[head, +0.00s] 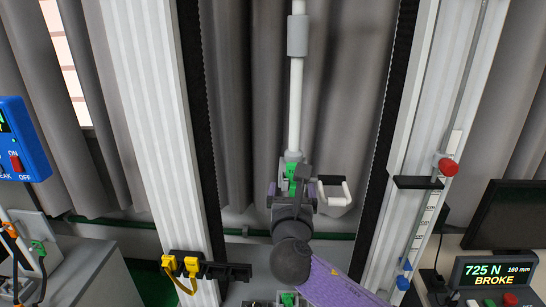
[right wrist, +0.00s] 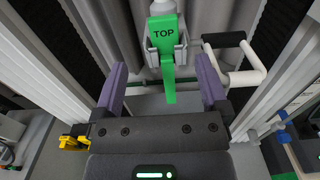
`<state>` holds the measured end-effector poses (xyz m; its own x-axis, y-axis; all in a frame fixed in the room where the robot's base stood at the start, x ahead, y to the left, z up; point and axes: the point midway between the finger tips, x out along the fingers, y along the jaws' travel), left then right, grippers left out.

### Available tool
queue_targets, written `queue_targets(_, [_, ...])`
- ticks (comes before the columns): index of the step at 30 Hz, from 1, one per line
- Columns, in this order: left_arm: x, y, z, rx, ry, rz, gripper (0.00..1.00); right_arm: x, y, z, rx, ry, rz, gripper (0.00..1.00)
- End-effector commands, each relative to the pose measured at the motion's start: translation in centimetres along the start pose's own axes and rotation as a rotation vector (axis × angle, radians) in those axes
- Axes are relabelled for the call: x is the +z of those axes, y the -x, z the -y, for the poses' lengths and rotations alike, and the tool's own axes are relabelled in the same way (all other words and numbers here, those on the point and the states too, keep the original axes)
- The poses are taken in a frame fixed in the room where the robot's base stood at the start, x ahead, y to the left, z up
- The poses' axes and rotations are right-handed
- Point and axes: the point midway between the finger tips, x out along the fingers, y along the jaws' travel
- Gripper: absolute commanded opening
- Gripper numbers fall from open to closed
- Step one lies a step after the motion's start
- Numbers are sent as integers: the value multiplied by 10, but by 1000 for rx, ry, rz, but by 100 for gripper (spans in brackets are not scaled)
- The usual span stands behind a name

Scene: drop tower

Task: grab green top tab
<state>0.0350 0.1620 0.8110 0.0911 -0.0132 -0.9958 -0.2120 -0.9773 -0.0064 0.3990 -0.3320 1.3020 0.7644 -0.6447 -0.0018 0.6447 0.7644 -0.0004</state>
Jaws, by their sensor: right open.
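The green top tab (right wrist: 164,38), marked TOP, hangs from a grey clamp (right wrist: 181,52) at the foot of a white rod. Its narrow lower strip reaches down between my fingers in the right wrist view. My right gripper (right wrist: 162,76) is open, with one purple finger on each side of the strip and a visible gap on both sides. In the head view the tab (head: 291,170) shows just above my right gripper (head: 294,186), whose wrist hides what is below. My left gripper is not in view.
A white looped handle (head: 334,193) sits just right of the clamp. Pale tower columns (head: 165,130) stand on both sides. A black bracket with yellow clips (head: 192,263) is on the left column. A display (head: 490,271) reads 725 N, 160 mm, BROKE.

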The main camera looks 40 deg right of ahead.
Motion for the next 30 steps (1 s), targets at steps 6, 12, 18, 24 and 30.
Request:
queue_targets(6, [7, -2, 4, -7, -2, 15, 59, -1, -39, 1, -3, 3, 1, 94])
queue_targets(12, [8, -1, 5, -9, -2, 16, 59, 2, -78, 3, -4, 0, -1, 94])
queue_targets(18, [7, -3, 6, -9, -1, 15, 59, 1, -95, 2, 1, 1, -2, 94])
queue_targets(24, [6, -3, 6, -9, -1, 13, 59, 1, -94, 2, 1, 1, -2, 81])
queue_targets(30, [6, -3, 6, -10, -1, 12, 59, 1, -94, 2, 1, 1, -3, 39])
